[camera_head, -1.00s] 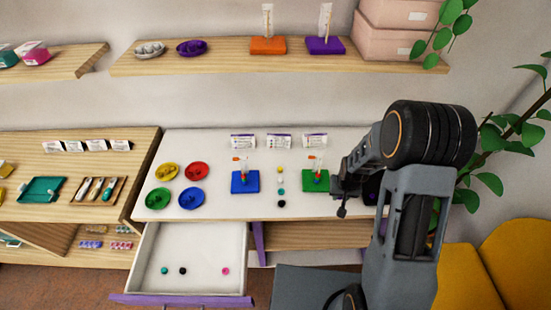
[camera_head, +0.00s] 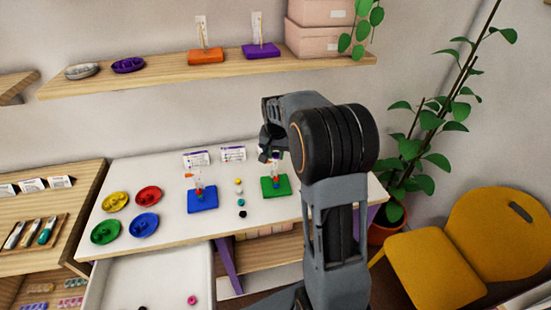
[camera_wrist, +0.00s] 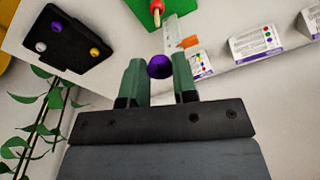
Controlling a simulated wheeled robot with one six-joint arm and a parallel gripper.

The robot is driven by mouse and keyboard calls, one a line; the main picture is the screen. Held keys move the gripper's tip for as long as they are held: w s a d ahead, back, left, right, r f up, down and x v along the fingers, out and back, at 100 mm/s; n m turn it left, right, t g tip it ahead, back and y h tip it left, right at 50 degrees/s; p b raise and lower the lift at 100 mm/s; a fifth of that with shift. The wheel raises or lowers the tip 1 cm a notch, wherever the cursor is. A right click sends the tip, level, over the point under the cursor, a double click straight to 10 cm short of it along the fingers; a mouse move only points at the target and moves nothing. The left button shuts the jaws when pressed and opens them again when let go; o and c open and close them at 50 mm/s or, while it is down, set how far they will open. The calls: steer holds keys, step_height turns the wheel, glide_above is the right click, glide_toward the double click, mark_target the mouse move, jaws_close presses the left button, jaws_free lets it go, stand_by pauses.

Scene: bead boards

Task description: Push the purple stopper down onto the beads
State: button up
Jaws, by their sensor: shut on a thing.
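The purple stopper (camera_wrist: 160,67) sits between the fingertips of my gripper (camera_wrist: 161,75) in the wrist view; the gripper is shut on it. The green board (camera_head: 275,187) stands on the white table, with an upright peg and beads (camera_head: 276,178) on it. In the wrist view, part of the green board (camera_wrist: 187,8) and a red bead (camera_wrist: 157,18) show beyond the stopper, apart from it. In the head view, my gripper (camera_head: 266,150) is just above and behind the peg; the held stopper is too small to tell there.
A blue board (camera_head: 203,200) with its own peg stands left of the green one, with several loose beads (camera_head: 240,199) between them. A black tray (camera_wrist: 70,48) holds purple, white and yellow stoppers. Coloured dishes (camera_head: 144,224) lie at left, above an open drawer (camera_head: 150,278).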

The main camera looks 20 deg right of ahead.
mark_target(276, 163)
steer(key=shift+f+b, duration=1.7)
steer(key=shift+f, duration=0.7)
steer(key=shift+f+b, duration=0.95)
steer(key=shift+f, duration=0.35)
stand_by(0.5)
steer(key=shift+f+b, duration=0.65)
steer(key=shift+f, duration=0.25)
steer(key=o, duration=1)
steer(key=shift+c, duration=0.2)
step_height(276, 163, up, 14)
steer(key=s, duration=0.1)
steer(key=shift+s+a, duration=0.3)
steer(key=shift+a, duration=0.1)
